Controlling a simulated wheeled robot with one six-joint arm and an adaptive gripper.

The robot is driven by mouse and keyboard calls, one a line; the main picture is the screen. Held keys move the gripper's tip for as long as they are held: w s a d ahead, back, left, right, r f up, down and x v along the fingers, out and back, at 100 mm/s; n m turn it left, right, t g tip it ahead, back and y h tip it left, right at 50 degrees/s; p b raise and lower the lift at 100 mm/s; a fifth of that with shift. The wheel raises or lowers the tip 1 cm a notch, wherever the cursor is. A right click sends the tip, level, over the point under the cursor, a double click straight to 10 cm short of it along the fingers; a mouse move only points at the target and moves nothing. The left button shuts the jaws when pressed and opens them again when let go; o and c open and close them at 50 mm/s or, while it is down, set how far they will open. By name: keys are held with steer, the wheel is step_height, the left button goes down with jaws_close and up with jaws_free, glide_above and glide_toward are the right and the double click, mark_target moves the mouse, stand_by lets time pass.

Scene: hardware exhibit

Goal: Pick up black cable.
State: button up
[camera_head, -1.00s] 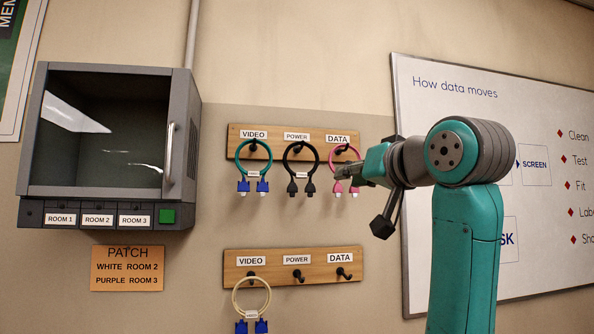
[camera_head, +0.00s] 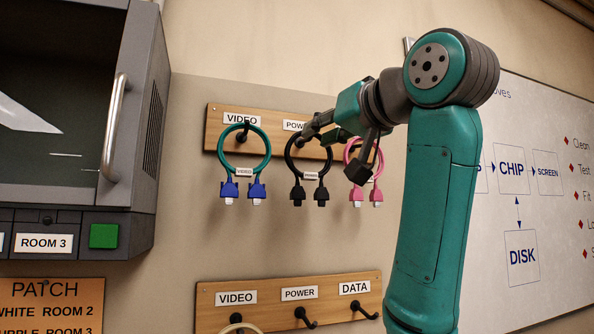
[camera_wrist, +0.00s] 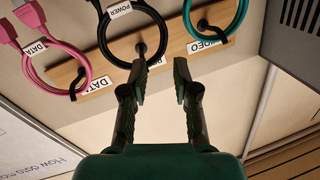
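The black cable (camera_head: 294,168) is a loop with two black plugs, hanging on the POWER hook of the upper wooden rack (camera_head: 212,126). In the wrist view the black cable (camera_wrist: 108,54) hangs on its hook just beyond the fingertips. My gripper (camera_head: 308,133) is at the top of the black loop in the head view. Nothing is held. In the head view the hook's end is hidden behind my gripper.
A green-teal cable (camera_head: 225,158) with blue plugs hangs left of the black one, and a pink cable (camera_head: 356,178) hangs right, partly behind my arm. A lower rack (camera_head: 205,312) is below. A grey cabinet (camera_head: 145,190) stands at left, a whiteboard (camera_head: 555,260) at right.

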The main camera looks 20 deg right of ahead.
mark_target(291, 147)
steer(key=w, duration=0.3)
steer(key=w+a, duration=0.1)
steer(key=w, duration=0.3)
steer(key=w+a, duration=0.1)
steer(key=w, duration=0.2)
steer(key=shift+w+a+f, duration=0.1)
steer(key=shift+w+a, duration=0.15)
jaws_close()
